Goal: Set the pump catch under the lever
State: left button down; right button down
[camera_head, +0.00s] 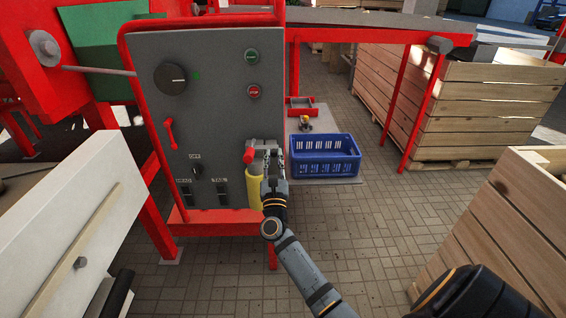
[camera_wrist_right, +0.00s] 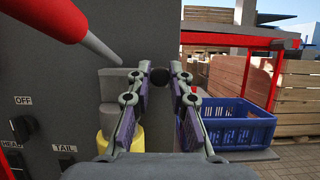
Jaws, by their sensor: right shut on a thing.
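The pump is on the right side of the grey control panel, with a yellow cylinder (camera_head: 254,187) below a grey head. In the right wrist view the grey head (camera_wrist_right: 114,82) and yellow cylinder (camera_wrist_right: 106,143) are left of the fingers. The lever's red grip (camera_head: 249,156) sticks out at the pump; in the wrist view the red grip (camera_wrist_right: 52,17) crosses the upper left and narrows to a grey rod. My right gripper (camera_head: 271,155) is beside the pump, its fingertips shut on a dark round knob (camera_wrist_right: 159,77), apparently the catch. My left gripper is not in view.
The grey panel (camera_head: 214,116) carries a dial, buttons, switches and a red handle (camera_head: 169,134). A blue crate (camera_head: 322,169) stands on a pale board right of the gripper. Wooden crates (camera_head: 465,110) stand farther right. The paved floor (camera_head: 390,225) is open in front.

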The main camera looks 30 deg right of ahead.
jog(key=shift+w+a, duration=0.25)
jog(key=shift+a, duration=0.15)
jog(key=c, duration=1.6)
grip_release()
jog(key=shift+c, duration=0.2)
jog(key=o, duration=0.4)
jog(key=shift+w+a, duration=0.15)
jog(key=shift+a, duration=0.15)
jog(key=v, duration=0.7)
jog(key=shift+s+f, duration=0.15)
jog(key=shift+s, duration=0.1)
